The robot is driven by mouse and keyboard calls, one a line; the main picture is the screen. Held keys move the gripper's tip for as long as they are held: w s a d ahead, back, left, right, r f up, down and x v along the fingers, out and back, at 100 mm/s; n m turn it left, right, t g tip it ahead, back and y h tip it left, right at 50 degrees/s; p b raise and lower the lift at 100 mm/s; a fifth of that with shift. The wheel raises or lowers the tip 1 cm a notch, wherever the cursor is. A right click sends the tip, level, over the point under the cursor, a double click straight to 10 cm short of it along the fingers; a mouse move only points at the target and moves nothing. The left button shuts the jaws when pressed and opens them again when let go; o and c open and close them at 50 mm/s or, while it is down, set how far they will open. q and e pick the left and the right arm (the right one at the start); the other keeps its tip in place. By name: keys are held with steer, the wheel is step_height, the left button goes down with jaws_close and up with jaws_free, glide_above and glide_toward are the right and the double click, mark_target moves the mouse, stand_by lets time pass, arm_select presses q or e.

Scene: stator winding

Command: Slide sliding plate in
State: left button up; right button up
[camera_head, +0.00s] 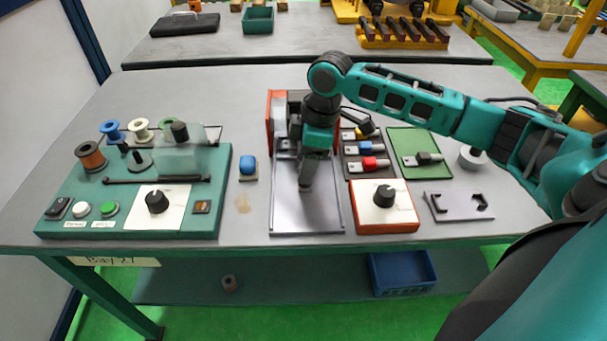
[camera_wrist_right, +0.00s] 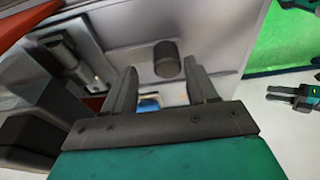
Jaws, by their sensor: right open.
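The sliding plate (camera_head: 290,217) is a flat grey metal plate that extends toward the table's front edge from the orange-framed machine (camera_head: 275,110). My right gripper (camera_head: 306,184) points down over the plate and hides part of it. In the right wrist view the gripper (camera_wrist_right: 162,76) is open. A dark cylindrical knob (camera_wrist_right: 167,60) stands on the plate (camera_wrist_right: 215,25), in line with the gap between the fingers. I cannot tell whether the fingers touch it. My left gripper is not in view.
Left of the plate are a blue button (camera_head: 248,166) and a green winding station (camera_head: 75,205) with spools. On the right are a red control box (camera_head: 365,219) with a dark knob, a green tray (camera_head: 401,142) and a grey bracket (camera_head: 455,209).

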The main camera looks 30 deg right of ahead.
steer(key=shift+r, duration=1.85)
